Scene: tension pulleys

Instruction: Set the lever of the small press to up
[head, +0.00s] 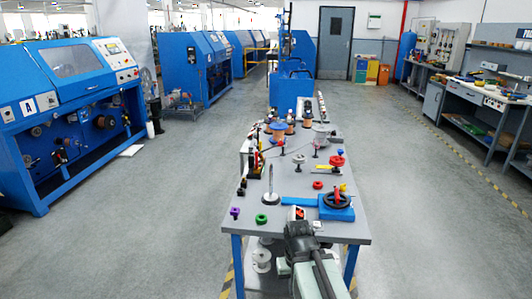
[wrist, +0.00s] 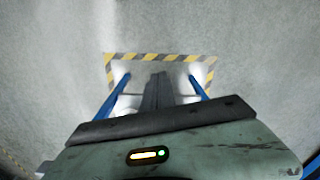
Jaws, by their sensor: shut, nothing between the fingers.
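A long grey workbench (head: 290,219) runs away from me in the head view. On its right side sits a blue device (head: 333,210) with a black handwheel and a small red and yellow part standing up beside it. I cannot tell if this is the small press, and no lever shows clearly enough to read its position. My gripper (wrist: 159,78) is shut and empty in the wrist view, in front of bare floor and blue table legs. In the head view my arm rises at the bench's near edge, apart from the blue device.
A metal spike on a round base (head: 271,197) stands left of the blue device. A purple piece (head: 235,212) and a green ring (head: 261,218) lie near the front left. Spools and small parts crowd the far bench. Open floor lies on both sides; blue machines (head: 70,110) stand left.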

